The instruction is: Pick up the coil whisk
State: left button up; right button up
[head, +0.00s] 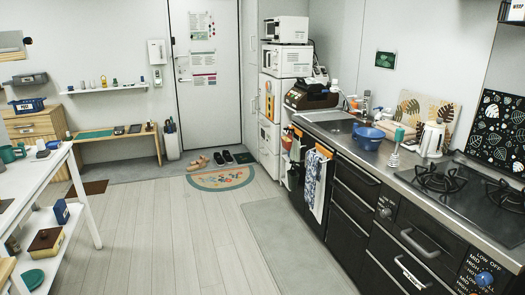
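What looks like the coil whisk (395,152) stands upright on the steel counter at the right, with a teal handle on top and a pale wire-like lower part near the counter's front edge. It is small in the view, so its coil is not clear. Neither of my grippers shows in the head view.
A blue bowl (368,137) stands left of the whisk and a white kettle (432,139) right of it. The gas stove (465,182) lies farther right. Black drawers (350,205) front the counter. The wooden floor (180,235) is clear; a white table (32,170) stands left.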

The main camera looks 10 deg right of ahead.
aim_at(399, 132)
jog(key=i+z, duration=0.4)
jog(key=i+j+z, duration=0.1)
jog(key=i+z, duration=0.3)
jog(key=i+j+z, duration=0.25)
jog(key=z, duration=0.15)
jog(key=i+j+z, duration=0.8)
